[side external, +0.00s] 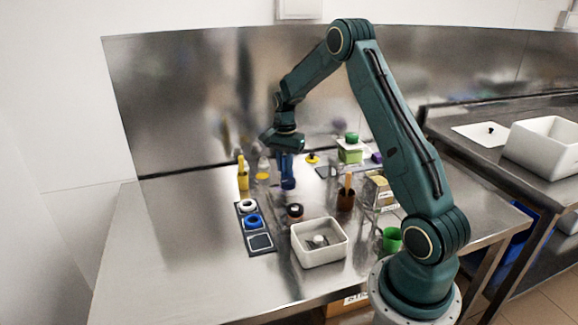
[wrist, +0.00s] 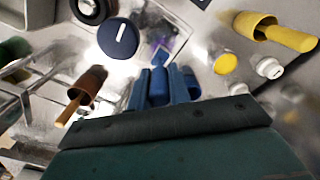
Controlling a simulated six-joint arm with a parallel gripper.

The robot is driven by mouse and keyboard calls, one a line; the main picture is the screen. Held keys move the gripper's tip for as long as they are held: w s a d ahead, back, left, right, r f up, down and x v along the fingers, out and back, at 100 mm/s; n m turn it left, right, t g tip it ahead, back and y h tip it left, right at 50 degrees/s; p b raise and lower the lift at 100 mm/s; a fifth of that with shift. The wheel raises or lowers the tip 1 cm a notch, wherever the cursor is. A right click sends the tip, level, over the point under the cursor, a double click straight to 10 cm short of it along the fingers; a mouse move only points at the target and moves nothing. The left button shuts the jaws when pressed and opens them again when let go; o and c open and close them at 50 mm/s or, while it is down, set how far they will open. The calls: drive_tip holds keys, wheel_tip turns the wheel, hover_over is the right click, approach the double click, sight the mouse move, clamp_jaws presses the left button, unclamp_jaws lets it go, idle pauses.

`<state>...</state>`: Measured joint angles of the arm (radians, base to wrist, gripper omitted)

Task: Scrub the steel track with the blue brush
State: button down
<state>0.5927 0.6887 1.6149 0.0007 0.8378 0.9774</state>
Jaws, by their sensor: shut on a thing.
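My gripper (side external: 287,168) points down over the middle of the steel table. In the wrist view its blue fingers (wrist: 160,88) are shut on a blue piece, which I take to be the handle of the blue brush (wrist: 158,80). The brush's lower end is hidden, so I cannot tell if it touches anything. A pale, shiny area with a purple smear (wrist: 163,47) lies just beyond the fingertips. It may be the steel track, but its outline is unclear. In the side view the fingers hide that spot.
A dark blue disc with a white line (wrist: 118,38) is close to the fingers. A brown cup with a stick (side external: 346,199), a yellow cup (side external: 243,180), a dark jar (side external: 295,212), a white bin (side external: 319,245) and a dark tray (side external: 263,242) stand around. The table's left is clear.

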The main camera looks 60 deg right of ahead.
drive_tip(key=shift+s+d, duration=0.9)
drive_tip(key=shift+s, duration=0.05)
drive_tip(key=shift+w+a, duration=2.55)
wheel_tip(320, 180, up, 8)
drive_tip(key=shift+s+d+f, duration=0.1)
drive_tip(key=shift+f, duration=0.1)
drive_tip(key=shift+r, duration=0.2)
drive_tip(key=shift+f, duration=0.1)
